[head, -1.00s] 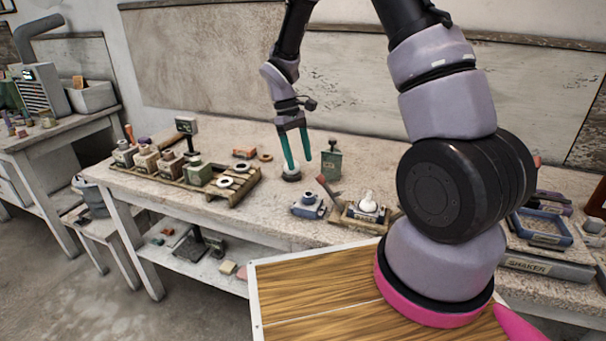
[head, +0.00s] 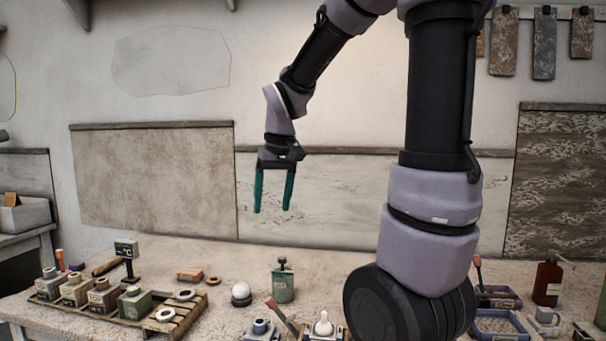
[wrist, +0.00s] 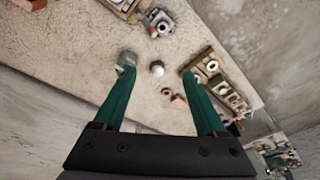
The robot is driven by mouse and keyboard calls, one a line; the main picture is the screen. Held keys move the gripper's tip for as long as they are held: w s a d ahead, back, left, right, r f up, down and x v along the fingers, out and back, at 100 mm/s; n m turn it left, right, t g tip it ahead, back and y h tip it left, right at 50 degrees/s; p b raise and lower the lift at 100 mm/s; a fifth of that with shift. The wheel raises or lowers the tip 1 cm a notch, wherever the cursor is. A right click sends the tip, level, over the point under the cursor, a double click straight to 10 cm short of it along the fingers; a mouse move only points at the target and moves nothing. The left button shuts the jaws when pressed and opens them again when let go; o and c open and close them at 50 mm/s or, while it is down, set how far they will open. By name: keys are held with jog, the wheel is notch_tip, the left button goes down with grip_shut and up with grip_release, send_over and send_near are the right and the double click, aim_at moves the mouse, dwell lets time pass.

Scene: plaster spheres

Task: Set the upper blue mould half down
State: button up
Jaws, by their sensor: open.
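A blue-grey mould half (head: 260,329) with a dark round top sits at the front of the bench, partly cut off by the lower picture edge. It also shows in the wrist view (wrist: 161,21). Which half it is, I cannot tell. A white plaster ball (head: 240,289) sits on a dark base left of the green tin. In the wrist view the ball (wrist: 157,69) lies below and between my fingers. My gripper (head: 272,210) is open and empty, pointing down, well above the bench and apart from everything on it.
A green tin (head: 282,287) stands right of the ball. A wooden rack (head: 190,319) with moulds and rings fills the bench's left. A wooden tray with a white piece (head: 323,325) is right of the blue mould. Bare bench lies behind the ball.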

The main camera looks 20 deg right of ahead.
jog(key=s+d+r+m+t, duration=0.1)
jog(key=s+r+m+t, duration=0.1)
jog(key=s+r, duration=0.2)
jog(key=s+d+r+m+t+y, duration=0.1)
jog(key=s+r+m+t, duration=0.1)
jog(key=s, duration=0.5)
notch_tip(320, 180, up, 2)
jog(key=shift+s+d+m+t, duration=0.35)
jog(key=shift+s+m+t, duration=0.05)
jog(key=shift+t, duration=0.1)
dwell(0.4)
